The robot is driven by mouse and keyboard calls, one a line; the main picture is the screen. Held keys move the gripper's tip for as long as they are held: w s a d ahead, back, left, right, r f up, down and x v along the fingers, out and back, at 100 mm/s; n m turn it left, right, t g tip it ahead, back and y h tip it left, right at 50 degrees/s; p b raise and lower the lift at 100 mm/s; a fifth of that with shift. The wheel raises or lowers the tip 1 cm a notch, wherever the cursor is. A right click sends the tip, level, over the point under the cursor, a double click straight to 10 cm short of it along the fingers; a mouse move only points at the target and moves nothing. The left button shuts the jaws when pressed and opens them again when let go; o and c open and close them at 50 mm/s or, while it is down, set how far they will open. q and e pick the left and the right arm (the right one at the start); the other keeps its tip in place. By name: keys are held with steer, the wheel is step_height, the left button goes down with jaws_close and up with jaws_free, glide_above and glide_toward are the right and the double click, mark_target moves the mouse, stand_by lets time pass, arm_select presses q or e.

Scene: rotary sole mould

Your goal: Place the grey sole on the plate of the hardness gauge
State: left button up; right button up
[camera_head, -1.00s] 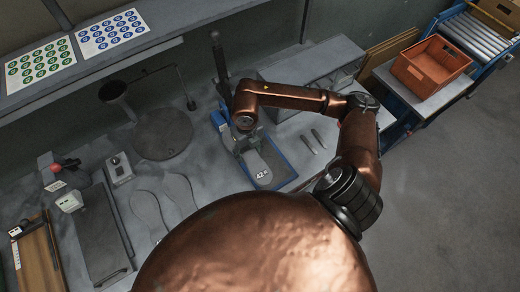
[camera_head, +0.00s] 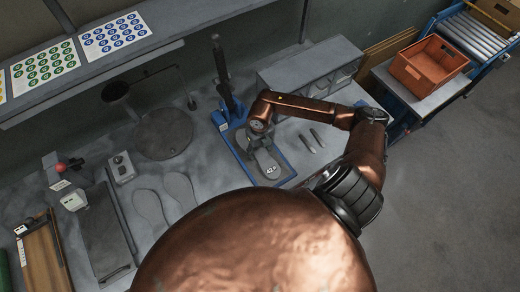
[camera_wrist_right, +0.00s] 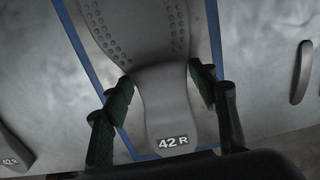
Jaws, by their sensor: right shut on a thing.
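The grey sole (camera_head: 268,160), labelled 42 R, lies over the blue-edged plate of the hardness gauge (camera_head: 285,181). In the right wrist view the sole (camera_wrist_right: 165,95) has its long axis roughly in line with the plate's blue edges (camera_wrist_right: 216,35). My right gripper (camera_head: 258,130) is shut on the sole, and the wrist view shows one finger at each side of its narrow waist (camera_wrist_right: 162,92). I cannot tell whether the sole touches the plate. The gripper and forearm hide part of the gauge. My left gripper is not in view.
The gauge's dark column (camera_head: 224,75) rises behind the right gripper. Flat sole shapes (camera_head: 150,207) lie on the bench to the left. Two dark bars (camera_head: 304,144) lie right of the plate. A round stand (camera_head: 163,134) and grey cabinet (camera_head: 300,75) are at the back.

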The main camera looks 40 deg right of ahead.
mark_target(260, 152)
steer(key=shift+f, duration=0.1)
steer(key=o, duration=1.3)
steer(key=shift+r, duration=0.4)
step_height(260, 152, up, 12)
steer(key=shift+f+b, duration=0.25)
steer(key=shift+b, duration=0.7)
